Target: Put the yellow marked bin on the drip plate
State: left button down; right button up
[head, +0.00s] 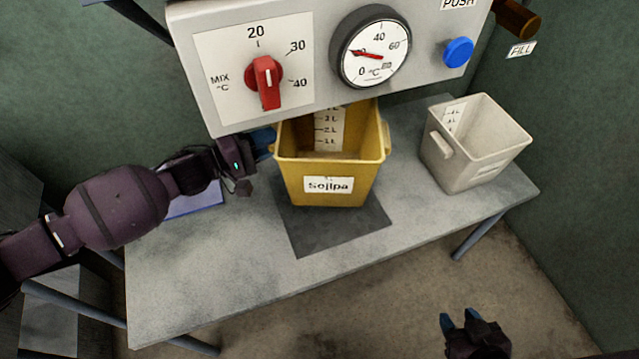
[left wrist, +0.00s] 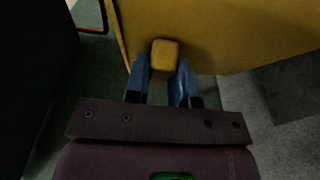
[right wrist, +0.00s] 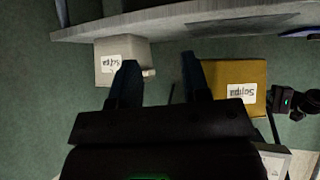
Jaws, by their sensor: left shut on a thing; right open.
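The yellow bin (head: 332,170), labelled "Sojipa", is upright over the dark drip plate (head: 310,232) on the grey table. In the right wrist view, which is upside down, a gap shows between the yellow bin (right wrist: 220,80) and the tabletop, so the bin is held up. My left gripper (head: 268,143) is at the bin's left side. In the left wrist view its blue fingers (left wrist: 163,75) are shut on the bin's yellow side handle (left wrist: 165,54). My right gripper (head: 460,318) is open and empty, low in front of the table.
A white bin (head: 462,172) stands on the table to the right. A grey dispenser panel (head: 318,70) with dial, gauge and blue button hangs close above the yellow bin. A blue pad (head: 195,200) lies at left. The table's front (head: 210,275) is clear.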

pick_arm(q)
notch_tip(320, 180, down, 5)
jog(key=shift+r+b, duration=0.1)
jog(key=shift+b, duration=0.65)
notch_tip(320, 180, down, 5)
jog(key=shift+r+b, duration=0.1)
jog(key=shift+b, duration=0.75)
pick_arm(e)
jog(key=f, duration=0.3)
jog(key=shift+s+g, duration=0.3)
jog(key=shift+s, duration=0.05)
pick_arm(q)
jog(key=c, duration=1.4)
grip_release()
jog(key=shift+f, duration=0.25)
jog(key=o, duration=0.4)
pick_arm(e)
jog(key=shift+s+f, duration=0.1)
pick_arm(q)
jog(key=shift+o, duration=0.2)
